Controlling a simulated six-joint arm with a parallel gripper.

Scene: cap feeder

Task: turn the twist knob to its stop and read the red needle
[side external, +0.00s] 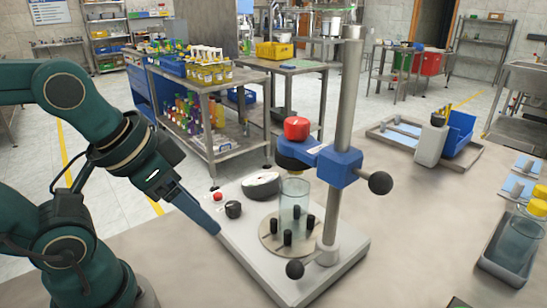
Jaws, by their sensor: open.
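A small black knob (233,209), which looks like the twist knob, stands on the grey base plate (312,285) near its left edge. A round dial (261,184) with a white face and dark rim is behind it, seen at a steep slant. I cannot make out the red needle or its reading. My gripper (213,230) points down and right, just left of the black knob and apart from it. It is seen side-on, open, with nothing visible in it; one finger hides the other.
A red button (218,196) sits beside the knob. A clear jar (294,200) stands among black pegs on a round plate. A steel post (343,130) carries a blue clamp (340,167) and red cap (297,128). A clear yellow-lidded container (519,240) stands right; the table between is clear.

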